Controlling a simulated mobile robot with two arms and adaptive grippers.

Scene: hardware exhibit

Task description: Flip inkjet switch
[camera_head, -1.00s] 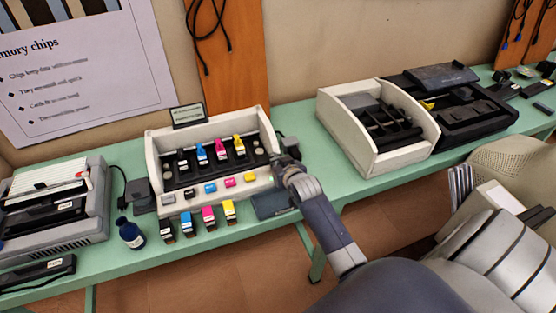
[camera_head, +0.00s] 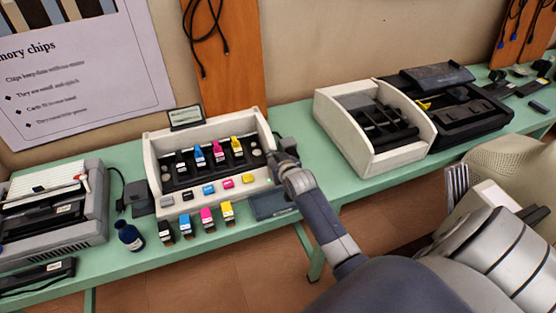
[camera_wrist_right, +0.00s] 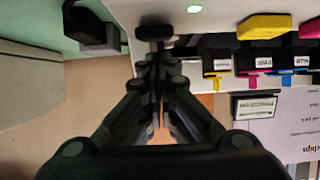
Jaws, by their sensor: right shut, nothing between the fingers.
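The inkjet exhibit (camera_head: 160,150) is a white open-fronted case with black, cyan, magenta and yellow cartridges in a black carriage. In the right wrist view, a small dark piece that looks like its switch (camera_wrist_right: 153,32) sits on the white case, beside a lit green light (camera_wrist_right: 194,9). My right gripper (camera_head: 280,150) is at the right end of the case. In the wrist view its fingers (camera_wrist_right: 155,62) are shut and empty, with their tips just short of the dark piece or touching it; I cannot tell which. The switch is hidden in the head view. My left gripper is not in view.
A dark block (camera_wrist_right: 90,28) lies beside the case in the wrist view. Loose cartridges (camera_head: 207,220) and an ink bottle (camera_head: 130,235) stand in front of the case on the green table (camera_head: 305,125). A second white case (camera_head: 350,145) stands to the right, with clear table between.

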